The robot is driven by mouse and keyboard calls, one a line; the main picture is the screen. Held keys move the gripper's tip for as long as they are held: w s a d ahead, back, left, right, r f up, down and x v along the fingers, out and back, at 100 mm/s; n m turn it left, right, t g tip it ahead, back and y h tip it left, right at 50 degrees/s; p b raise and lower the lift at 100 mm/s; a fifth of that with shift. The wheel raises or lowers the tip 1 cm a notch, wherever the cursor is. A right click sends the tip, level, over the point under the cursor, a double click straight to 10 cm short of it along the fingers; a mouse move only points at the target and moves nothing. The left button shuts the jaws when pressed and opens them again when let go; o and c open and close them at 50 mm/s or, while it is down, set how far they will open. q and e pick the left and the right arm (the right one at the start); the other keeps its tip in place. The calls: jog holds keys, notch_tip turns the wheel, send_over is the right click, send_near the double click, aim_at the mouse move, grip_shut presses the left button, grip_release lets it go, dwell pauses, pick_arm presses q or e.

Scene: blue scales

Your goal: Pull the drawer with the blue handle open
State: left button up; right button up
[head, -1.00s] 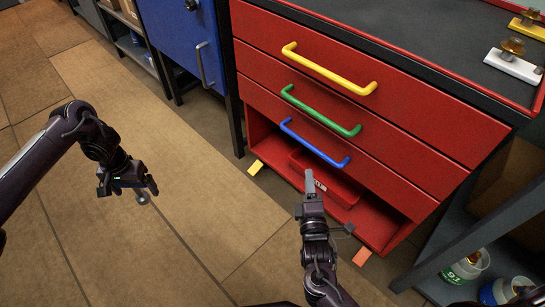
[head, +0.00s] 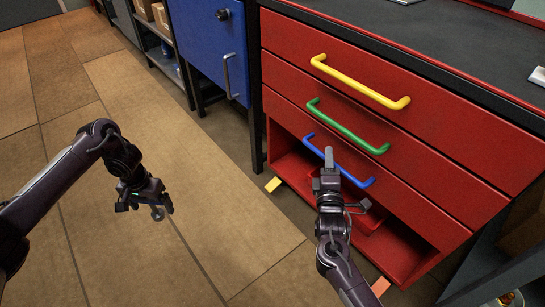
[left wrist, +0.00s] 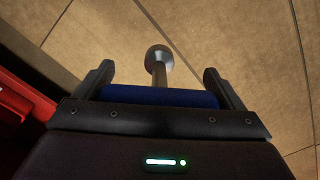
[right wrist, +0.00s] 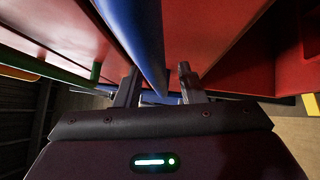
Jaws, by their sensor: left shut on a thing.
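The red drawer with the blue handle (head: 338,161) is the lowest of the stacked drawers and is shut, its front flush with the others. My right gripper (head: 328,168) is at the blue handle, overlapping its middle in the head view. In the right wrist view the blue handle (right wrist: 143,40) runs down towards the space between my open fingers (right wrist: 157,86). I cannot tell whether they touch it. My left gripper (head: 147,203) is far left of the cabinet, shut on a blue thing with a rounded metal knob (left wrist: 158,55).
Above are drawers with a green handle (head: 348,127) and a yellow handle (head: 360,82). Below is an open red compartment (head: 405,255) with a red bin inside, partly hidden by my right arm. A blue cabinet (head: 205,45) stands left. The floor at left is clear.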

jog(key=shift+w, duration=0.15)
jog(key=shift+c, duration=0.5)
grip_shut()
